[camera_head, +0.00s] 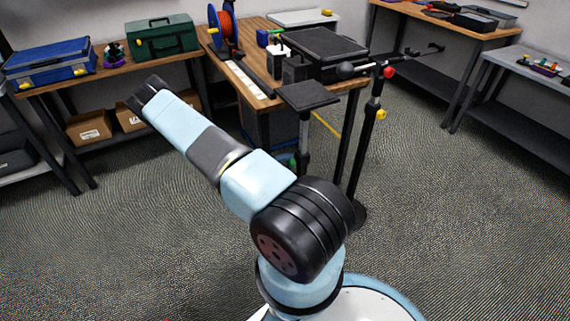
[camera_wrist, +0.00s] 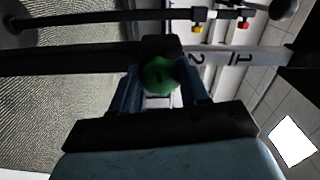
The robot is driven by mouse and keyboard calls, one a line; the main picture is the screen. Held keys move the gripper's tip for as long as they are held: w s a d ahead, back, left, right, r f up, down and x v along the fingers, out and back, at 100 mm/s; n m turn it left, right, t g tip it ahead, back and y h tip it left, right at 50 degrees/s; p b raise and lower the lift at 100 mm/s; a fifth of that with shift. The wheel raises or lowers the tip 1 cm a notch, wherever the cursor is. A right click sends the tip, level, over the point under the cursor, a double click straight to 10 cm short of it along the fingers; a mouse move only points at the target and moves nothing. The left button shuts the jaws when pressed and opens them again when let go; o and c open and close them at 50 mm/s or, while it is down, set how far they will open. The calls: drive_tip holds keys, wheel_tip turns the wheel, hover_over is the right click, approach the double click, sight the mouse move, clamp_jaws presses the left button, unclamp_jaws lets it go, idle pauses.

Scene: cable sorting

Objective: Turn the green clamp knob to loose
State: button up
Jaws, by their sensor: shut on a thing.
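The green clamp knob (camera_wrist: 158,76) shows in the wrist view between the two fingers of my gripper (camera_wrist: 163,84), which is shut on it. In the head view the post (camera_head: 304,132) stands in front of the bench with a flat black plate (camera_head: 307,95) on top. A small green spot (camera_head: 292,162) low beside the post appears to be the knob. My gripper is not visible in the head view. The knob's turn angle cannot be read.
A second black stand (camera_head: 368,140) with a red knob (camera_head: 389,71) and a yellow knob (camera_head: 381,114) is close to the right of the post. The bench (camera_head: 258,90) is behind, with a cable reel (camera_head: 226,28). Open floor lies at right.

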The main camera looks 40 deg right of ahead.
drive_tip(key=shift+a+f, duration=0.1)
drive_tip(key=shift+f, duration=0.05)
idle(0.3)
drive_tip(key=o, duration=0.8)
drive_tip(key=shift+w, duration=0.1)
drive_tip(key=shift+o, duration=1.2)
drive_tip(key=v, duration=1.3)
drive_tip(key=shift+a, duration=0.35)
